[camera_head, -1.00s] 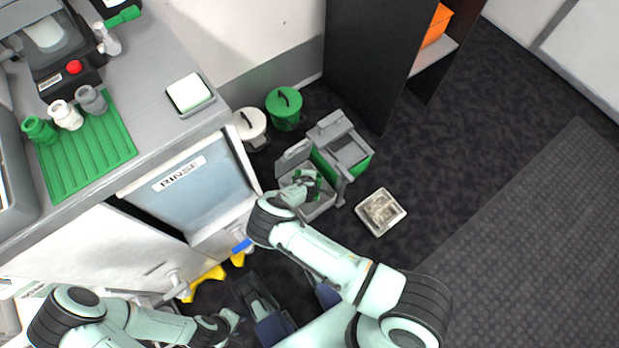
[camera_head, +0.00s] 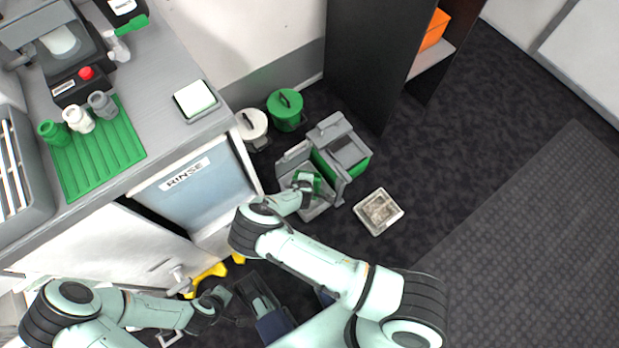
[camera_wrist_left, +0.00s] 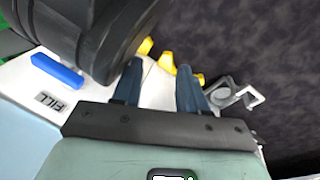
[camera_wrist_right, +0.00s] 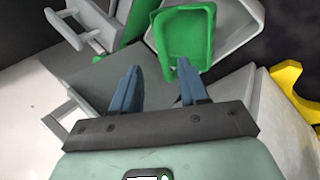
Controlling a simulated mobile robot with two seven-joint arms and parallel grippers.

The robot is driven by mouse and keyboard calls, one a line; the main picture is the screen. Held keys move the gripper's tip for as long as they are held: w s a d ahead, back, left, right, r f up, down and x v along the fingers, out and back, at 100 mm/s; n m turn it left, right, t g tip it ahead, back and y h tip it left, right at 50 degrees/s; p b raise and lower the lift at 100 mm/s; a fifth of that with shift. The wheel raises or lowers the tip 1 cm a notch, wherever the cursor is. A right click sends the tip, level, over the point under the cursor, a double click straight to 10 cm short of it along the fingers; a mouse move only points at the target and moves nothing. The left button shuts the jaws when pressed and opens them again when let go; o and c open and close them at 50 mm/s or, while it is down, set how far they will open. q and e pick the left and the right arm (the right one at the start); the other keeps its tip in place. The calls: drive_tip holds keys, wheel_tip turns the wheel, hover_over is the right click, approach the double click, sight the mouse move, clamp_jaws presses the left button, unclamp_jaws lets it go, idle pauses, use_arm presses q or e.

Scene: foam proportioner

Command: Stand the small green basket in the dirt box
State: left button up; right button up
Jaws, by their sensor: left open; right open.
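The small green basket (camera_head: 308,178) is in the light grey open box (camera_head: 317,212) at the grey and green unit on the floor. In the right wrist view the basket (camera_wrist_right: 187,35) is open-topped, with the box's pale wall (camera_wrist_right: 236,28) beside it. I cannot tell if it rests flat on the box floor. My right gripper (camera_head: 304,190) is open by the basket; its fingers (camera_wrist_right: 158,92) have the basket just beyond their tips, and nothing is clearly held. My left gripper (camera_head: 226,296) is open and empty, low by the counter front (camera_wrist_left: 158,88).
A grey and green lidded unit (camera_head: 343,152) adjoins the box. A pale tray with brownish contents (camera_head: 379,211) lies on the floor to its right. Green (camera_head: 286,108) and white (camera_head: 252,125) buckets stand behind. The RINSE panel (camera_head: 190,185) is at left. Floor at right is clear.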

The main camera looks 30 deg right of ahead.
drive_tip(key=s+f+m+g+y+p, duration=0.15)
drive_tip(key=s+m+g, duration=0.35)
drive_tip(key=s, duration=1)
use_arm(q)
drive_tip(key=w+r, duration=0.1)
drive_tip(key=w+r+t, duration=0.1)
drive_tip(key=shift+w+d+r, duration=0.2)
drive_tip(key=shift+w+r, duration=0.1)
drive_tip(key=shift+w, duration=0.1)
use_arm(e)
drive_tip(key=s+a+r+m+t+y, duration=0.2)
drive_tip(key=a+r+m+y, duration=0.3)
drive_tip(key=r+m, duration=0.3)
drive_tip(key=shift+s+r+m+t, duration=0.3)
drive_tip(key=shift+s+m, duration=0.15)
drive_tip(key=shift+m, duration=0.45)
